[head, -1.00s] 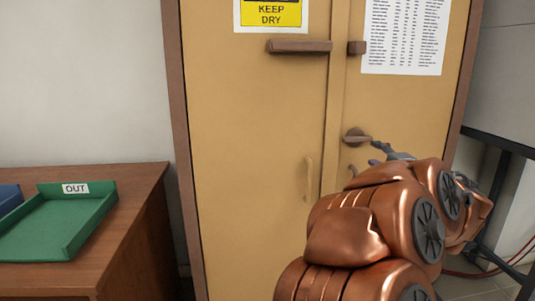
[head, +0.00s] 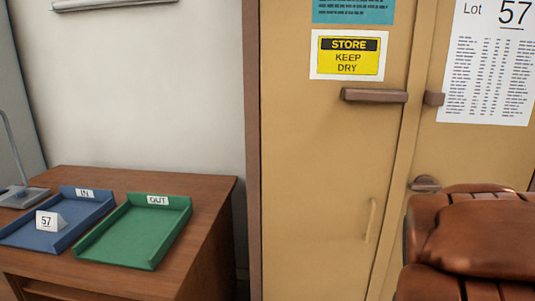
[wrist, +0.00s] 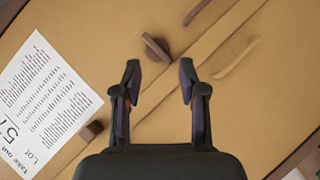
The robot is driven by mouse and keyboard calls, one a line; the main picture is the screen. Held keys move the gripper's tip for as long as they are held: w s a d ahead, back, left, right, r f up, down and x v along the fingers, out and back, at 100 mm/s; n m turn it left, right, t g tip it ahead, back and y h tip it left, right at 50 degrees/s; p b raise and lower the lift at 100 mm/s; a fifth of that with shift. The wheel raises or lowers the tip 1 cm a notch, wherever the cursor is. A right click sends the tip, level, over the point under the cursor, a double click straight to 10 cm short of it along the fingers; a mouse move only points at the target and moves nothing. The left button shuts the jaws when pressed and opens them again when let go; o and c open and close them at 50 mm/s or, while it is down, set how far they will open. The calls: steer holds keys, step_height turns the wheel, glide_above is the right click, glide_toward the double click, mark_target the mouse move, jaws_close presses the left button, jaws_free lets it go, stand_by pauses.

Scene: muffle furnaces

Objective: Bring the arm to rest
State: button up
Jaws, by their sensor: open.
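My gripper (wrist: 160,85) shows in the wrist view with its two dark fingers spread apart and nothing between them. It faces the tan cupboard doors (wrist: 110,40), with a brown door knob (wrist: 156,48) beyond the fingertips. In the head view my copper-coloured arm (head: 475,245) fills the lower right corner, in front of the cupboard (head: 310,190). The gripper itself is out of the head view.
A brown desk (head: 215,205) at the left bears a blue IN tray (head: 95,215) with a 57 card (head: 48,221) and a green OUT tray (head: 145,230). The cupboard has a latch bar (head: 374,95), a yellow sign (head: 347,56) and a Lot 57 sheet (head: 490,70).

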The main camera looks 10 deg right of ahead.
steer(key=s+a+f+m+g+y+p, duration=0.1)
steer(key=s+a+f+g+y+p, duration=0.2)
steer(key=a, duration=0.5)
steer(key=s+a+f+m+g+y+p, duration=0.1)
steer(key=s+a+g+y+p, duration=0.1)
steer(key=s+a+p, duration=0.5)
steer(key=s+a+g+y+p, duration=0.1)
steer(key=s+a+g+y, duration=0.1)
steer(key=s+a, duration=0.4)
steer(key=s+a+g+y+p, duration=0.2)
steer(key=s+a, duration=0.5)
steer(key=a, duration=0.4)
steer(key=shift+a+r+n+g+y, duration=0.25)
steer(key=shift+a+n+g+y, duration=0.1)
steer(key=shift+g, duration=0.35)
steer(key=shift+s, duration=0.1)
steer(key=shift+c, duration=0.4)
